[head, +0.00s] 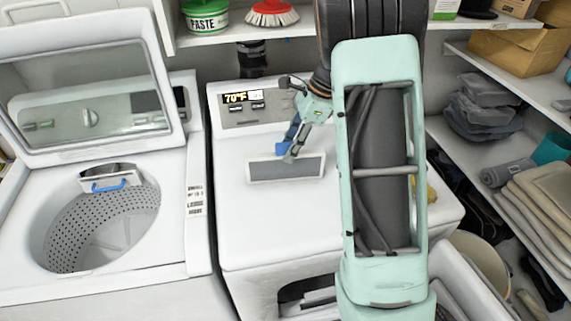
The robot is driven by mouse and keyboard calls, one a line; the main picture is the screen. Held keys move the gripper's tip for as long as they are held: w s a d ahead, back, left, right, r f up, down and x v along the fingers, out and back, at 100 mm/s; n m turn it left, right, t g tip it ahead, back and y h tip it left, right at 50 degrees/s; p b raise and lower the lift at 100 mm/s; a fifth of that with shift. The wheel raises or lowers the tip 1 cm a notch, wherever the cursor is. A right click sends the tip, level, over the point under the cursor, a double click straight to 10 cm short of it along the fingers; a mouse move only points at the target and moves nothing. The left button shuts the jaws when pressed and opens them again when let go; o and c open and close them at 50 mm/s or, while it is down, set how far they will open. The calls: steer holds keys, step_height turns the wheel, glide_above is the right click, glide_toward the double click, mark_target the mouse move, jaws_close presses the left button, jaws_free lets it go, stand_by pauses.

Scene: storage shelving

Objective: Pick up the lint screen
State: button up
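The lint screen (285,169) is a flat grey mesh panel in a pale frame. It lies on the white top of the dryer (245,200), in front of the control panel. My gripper (288,153) points down at the back edge of the screen, near its middle. A small blue part shows beside the fingertips; I cannot tell whether it belongs to the screen or to a finger. The fingers look close together, but their gap and any contact with the screen are too small to make out. My arm hides the right part of the dryer top.
An open top-load washer (104,215) with its lid raised stands at the left. A shelf above holds a green paste tub (205,17) and a red brush (272,13). Shelves with a cardboard box (518,48) and folded towels (545,190) stand at the right.

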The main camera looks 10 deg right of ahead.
steer(key=shift+x, duration=1.05)
steer(key=p, duration=0.1)
glide_above(271, 181)
steer(key=d, duration=0.2)
steer(key=f, duration=0.4)
steer(key=shift+w+d+f, duration=0.1)
steer(key=shift+w+d, duration=0.05)
steer(key=shift+w, duration=0.2)
steer(key=shift+f, duration=0.35)
steer(key=shift+c, duration=0.2)
jaws_close()
